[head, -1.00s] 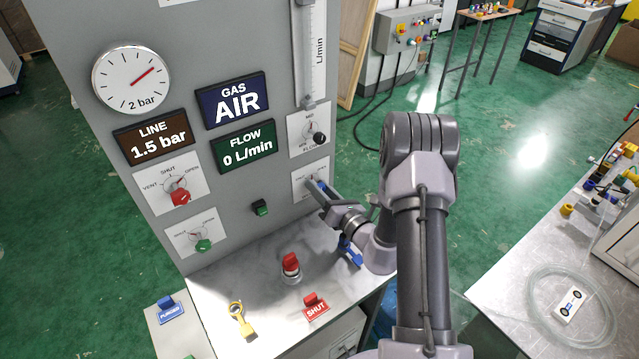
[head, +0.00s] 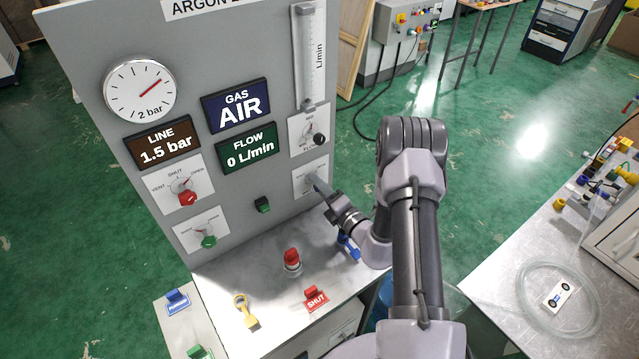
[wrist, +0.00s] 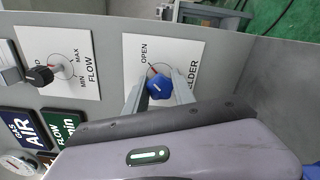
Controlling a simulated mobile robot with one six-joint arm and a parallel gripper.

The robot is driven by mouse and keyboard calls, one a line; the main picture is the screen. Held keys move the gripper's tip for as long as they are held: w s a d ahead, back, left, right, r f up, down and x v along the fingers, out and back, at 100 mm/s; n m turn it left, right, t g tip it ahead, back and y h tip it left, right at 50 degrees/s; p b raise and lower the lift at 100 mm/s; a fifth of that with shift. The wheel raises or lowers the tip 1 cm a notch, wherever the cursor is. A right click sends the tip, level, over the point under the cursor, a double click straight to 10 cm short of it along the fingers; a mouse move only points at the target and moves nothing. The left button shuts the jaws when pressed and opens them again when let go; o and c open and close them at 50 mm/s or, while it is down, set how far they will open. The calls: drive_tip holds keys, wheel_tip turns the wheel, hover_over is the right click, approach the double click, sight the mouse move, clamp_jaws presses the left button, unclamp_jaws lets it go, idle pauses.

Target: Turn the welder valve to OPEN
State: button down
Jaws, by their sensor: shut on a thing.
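The welder valve is a blue knob (wrist: 159,87) on a white plate (wrist: 190,50) marked OPEN and WELDER, in the wrist view. A small red mark shows beside the knob on its OPEN side; where the knob itself points is hard to tell. My gripper (wrist: 158,95) is shut on the knob, one finger on each side. In the head view my gripper (head: 314,182) reaches the same plate (head: 310,170) at the panel's lower right, and its fingers hide the knob.
Above is the FLOW knob (head: 318,139). A red SHUT tag (head: 316,299), a red-topped part (head: 292,262) and a yellow key-like piece (head: 246,310) lie on the shelf below. The panel shows a GAS AIR display (head: 236,106).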

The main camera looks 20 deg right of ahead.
idle(0.4)
drive_tip(key=c, duration=1.1)
unclamp_jaws()
drive_tip(key=shift+o, duration=0.2)
drive_tip(key=s+d, duration=0.3)
drive_tip(key=s, duration=1.4)
drive_tip(key=shift+d, duration=0.15)
